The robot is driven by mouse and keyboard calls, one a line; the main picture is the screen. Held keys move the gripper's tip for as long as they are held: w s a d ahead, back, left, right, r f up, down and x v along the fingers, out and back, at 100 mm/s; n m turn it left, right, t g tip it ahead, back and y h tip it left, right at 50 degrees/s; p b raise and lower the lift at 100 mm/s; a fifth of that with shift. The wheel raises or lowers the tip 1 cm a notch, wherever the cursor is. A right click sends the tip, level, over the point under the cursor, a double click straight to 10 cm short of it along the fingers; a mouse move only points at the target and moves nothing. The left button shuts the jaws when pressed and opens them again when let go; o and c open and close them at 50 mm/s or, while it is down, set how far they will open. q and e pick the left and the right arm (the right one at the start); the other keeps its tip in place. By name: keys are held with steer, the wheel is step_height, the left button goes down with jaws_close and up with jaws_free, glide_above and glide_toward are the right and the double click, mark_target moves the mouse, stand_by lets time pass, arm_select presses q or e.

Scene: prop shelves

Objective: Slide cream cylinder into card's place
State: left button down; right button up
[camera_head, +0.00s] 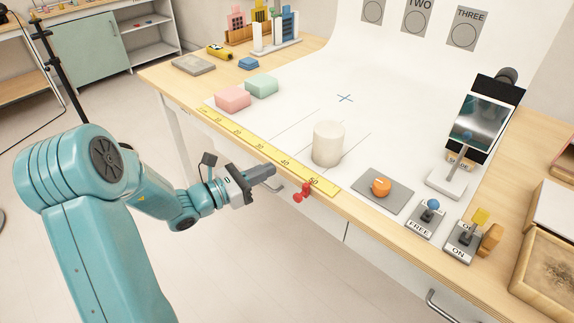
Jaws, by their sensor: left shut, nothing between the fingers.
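The cream cylinder (328,143) stands upright on the white sheet, near the table's front edge and just behind the yellow ruler. Thin dark lines are drawn on the sheet on both sides of it. Cards with grey circles hang on the white backdrop: one marked TWO (416,17), one marked THREE (466,27), and one cut off at the top (373,10). I cannot tell which card the task means. My left gripper (270,170) is shut and empty, in front of the table edge, left of the cylinder and apart from it. My right gripper is not in view.
A yellow ruler (270,150) with a red clip (302,193) runs along the front edge. Pink (233,99) and green (262,86) blocks lie left. An orange knob (381,186), levers and a tilted mirror (479,122) stand right. The sheet around the blue cross (345,98) is clear.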

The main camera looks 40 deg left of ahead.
mark_target(316, 149)
arm_select(q)
steer(key=x, duration=1.1)
steer(key=shift+w+d, duration=0.25)
steer(key=shift+w, duration=0.35)
steer(key=shift+w+d, duration=0.1)
steer(key=shift+w, duration=0.05)
